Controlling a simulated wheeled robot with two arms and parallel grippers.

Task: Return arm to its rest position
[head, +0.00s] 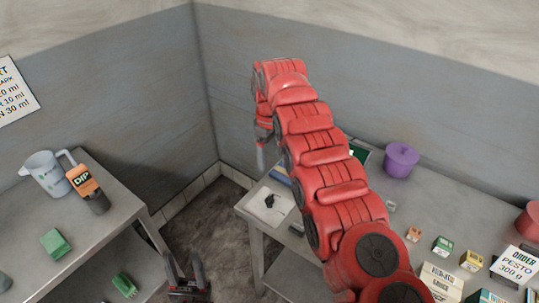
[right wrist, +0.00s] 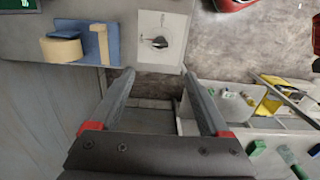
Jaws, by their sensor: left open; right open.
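My right arm (head: 325,175) is red and reaches from the lower right up over the right-hand table toward the wall corner. Its gripper (head: 263,145) points down beside that table's left end, mostly hidden by the arm. In the right wrist view the right gripper (right wrist: 157,74) is open, with nothing between its fingers. It hangs close to the table edge. My left gripper (head: 184,266) is low at the bottom of the head view, over the floor between the two tables. Its fingers are apart and empty.
The right table (head: 440,200) holds a white plate with a black knob (head: 270,203), a purple pot (head: 400,160) and several small boxes. Dark floor (head: 213,215) separates them.

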